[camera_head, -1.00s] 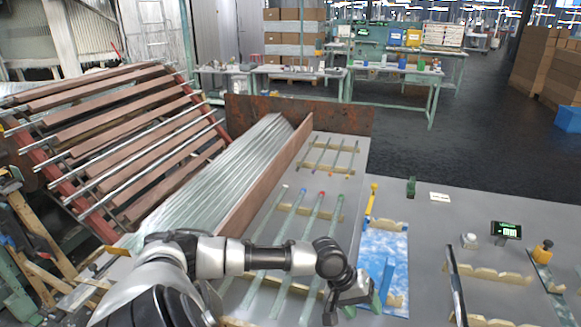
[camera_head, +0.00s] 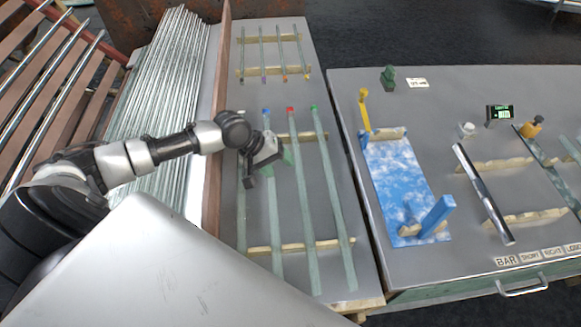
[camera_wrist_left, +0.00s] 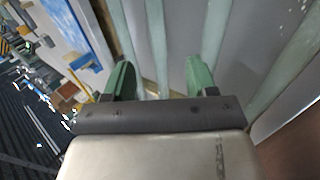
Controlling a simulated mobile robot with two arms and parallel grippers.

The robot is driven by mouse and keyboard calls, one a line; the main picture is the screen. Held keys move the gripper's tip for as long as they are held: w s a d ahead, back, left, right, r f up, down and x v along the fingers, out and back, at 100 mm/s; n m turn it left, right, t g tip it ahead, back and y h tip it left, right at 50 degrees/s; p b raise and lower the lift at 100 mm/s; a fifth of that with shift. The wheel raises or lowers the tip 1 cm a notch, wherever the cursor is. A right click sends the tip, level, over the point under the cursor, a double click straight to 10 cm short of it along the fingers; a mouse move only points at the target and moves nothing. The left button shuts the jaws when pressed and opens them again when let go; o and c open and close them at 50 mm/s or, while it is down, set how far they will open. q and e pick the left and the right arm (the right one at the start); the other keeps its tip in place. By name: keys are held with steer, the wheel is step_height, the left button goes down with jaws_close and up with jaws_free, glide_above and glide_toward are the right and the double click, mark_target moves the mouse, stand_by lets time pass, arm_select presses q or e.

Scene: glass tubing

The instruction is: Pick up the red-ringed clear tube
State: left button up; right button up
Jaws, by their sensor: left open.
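The red-ringed clear tube (camera_head: 303,200) lies on the grey table between the blue-ringed tube (camera_head: 273,210) and the green-ringed tube (camera_head: 333,200), its red end (camera_head: 290,109) pointing away from me. It rests across two wooden notched racks. My left gripper (camera_head: 280,146) is open above the tubes near their coloured ends, beside the red-ringed one. In the left wrist view the green fingers (camera_wrist_left: 160,78) stand apart with a tube (camera_wrist_left: 157,45) running between them. By its order in the row it looks like the red-ringed tube; its ring is hidden there. My right gripper is not in view.
A fourth tube (camera_head: 241,205) lies at the row's left. A raised brown board (camera_head: 217,110) and a stack of long tubes (camera_head: 165,75) stand left. Shorter rods lie on racks (camera_head: 268,38) behind. A blue patterned mat (camera_head: 395,175) is on the right bench.

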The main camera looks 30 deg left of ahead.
mark_target(299, 181)
arm_select(q)
steer(key=shift+s+d+p+x, duration=0.1)
steer(key=shift+d+x, duration=0.05)
steer(key=shift+x, duration=1.35)
steer(key=shift+s+d+p+x, duration=0.1)
steer(key=shift+p+x, duration=0.05)
steer(key=shift+x, duration=1.35)
steer(key=shift+s+d+p+x, duration=0.1)
steer(key=shift+d+x, duration=0.05)
steer(key=shift+x, duration=1.35)
steer(key=shift+r, duration=0.2)
steer(key=c, duration=1)
steer(key=shift+c, duration=0.2)
